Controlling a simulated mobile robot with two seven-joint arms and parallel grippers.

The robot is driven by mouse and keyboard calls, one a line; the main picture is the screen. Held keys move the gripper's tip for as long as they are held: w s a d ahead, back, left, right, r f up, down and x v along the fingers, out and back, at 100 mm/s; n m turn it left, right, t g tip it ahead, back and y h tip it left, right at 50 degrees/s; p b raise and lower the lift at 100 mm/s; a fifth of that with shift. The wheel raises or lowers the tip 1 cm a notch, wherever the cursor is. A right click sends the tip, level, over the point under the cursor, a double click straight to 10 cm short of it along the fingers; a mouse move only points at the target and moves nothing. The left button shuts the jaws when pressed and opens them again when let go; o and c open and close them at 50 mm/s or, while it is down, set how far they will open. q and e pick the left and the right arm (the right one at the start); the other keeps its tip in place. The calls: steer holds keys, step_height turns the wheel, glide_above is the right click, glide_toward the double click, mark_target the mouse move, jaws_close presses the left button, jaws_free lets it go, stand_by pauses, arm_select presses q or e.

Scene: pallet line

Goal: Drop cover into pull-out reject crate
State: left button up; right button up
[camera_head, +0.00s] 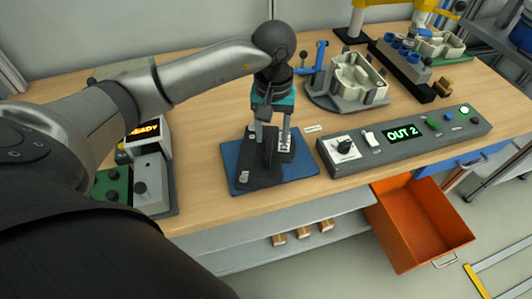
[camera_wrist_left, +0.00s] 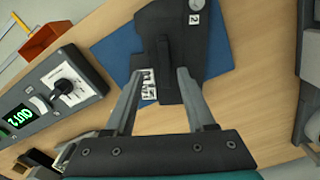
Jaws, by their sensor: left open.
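The black cover (camera_head: 262,165) lies on a blue mat (camera_head: 304,165) on the workbench. It has a raised rib and white labels, and it also shows in the left wrist view (camera_wrist_left: 195,35). My left gripper (camera_head: 272,138) is open above the cover. In the left wrist view its fingertips (camera_wrist_left: 159,75) stand on either side of the rib; whether they touch it I cannot tell. The orange reject crate (camera_head: 420,222) is pulled out below the bench's front edge at the right and looks empty. My right gripper is not in view.
A device (camera_head: 150,165) with a lit display stands at left.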

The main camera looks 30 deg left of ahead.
mark_target(269, 146)
arm_select(q)
steer(key=f, duration=0.3)
steer(key=a+f, duration=0.1)
steer(key=f, duration=0.1)
steer(key=shift+f, duration=0.3)
steer(key=shift+w, duration=0.1)
jaws_close()
stand_by(0.4)
